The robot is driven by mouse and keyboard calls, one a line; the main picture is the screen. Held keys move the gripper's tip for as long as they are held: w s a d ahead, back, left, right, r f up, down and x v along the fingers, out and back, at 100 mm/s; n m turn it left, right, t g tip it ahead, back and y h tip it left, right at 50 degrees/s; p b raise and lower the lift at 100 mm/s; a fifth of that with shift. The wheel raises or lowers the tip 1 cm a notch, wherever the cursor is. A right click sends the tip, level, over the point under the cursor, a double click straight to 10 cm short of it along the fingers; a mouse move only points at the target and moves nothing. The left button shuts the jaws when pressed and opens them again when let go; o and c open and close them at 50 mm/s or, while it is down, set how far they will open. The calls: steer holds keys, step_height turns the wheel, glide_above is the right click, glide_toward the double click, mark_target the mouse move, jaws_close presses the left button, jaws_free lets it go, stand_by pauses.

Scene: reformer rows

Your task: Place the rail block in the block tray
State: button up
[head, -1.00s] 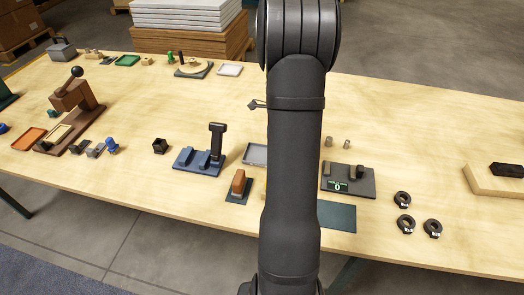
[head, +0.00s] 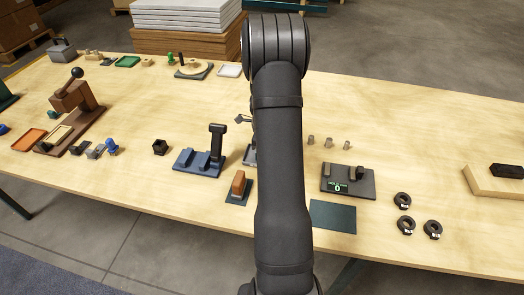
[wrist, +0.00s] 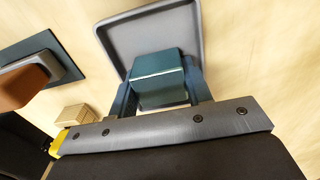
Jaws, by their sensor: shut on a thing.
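My gripper (wrist: 160,88) is shut on a teal block, which I take as the rail block (wrist: 158,78), in the wrist view. The block tray (wrist: 150,32) is shallow and grey with a raised rim. The block overlaps the tray's near part in that view; I cannot tell whether it touches the tray floor. In the head view only a sliver of the tray (head: 249,156) shows left of my arm. My arm hides the block and most of the gripper there.
An orange block on a teal plate (head: 239,189) stands close to the tray. A blue fixture with a tall post (head: 217,140) is to its left. A dark scale-like unit (head: 347,181), a flat teal mat (head: 333,216) and several black rings lie to the right.

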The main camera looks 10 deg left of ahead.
steer(key=shift+f, duration=0.15)
steer(key=o, duration=0.7)
step_height(320, 180, up, 12)
steer(key=shift+r, duration=0.2)
steer(key=shift+f, duration=0.15)
step_height(320, 180, down, 12)
steer(key=shift+r, duration=1.75)
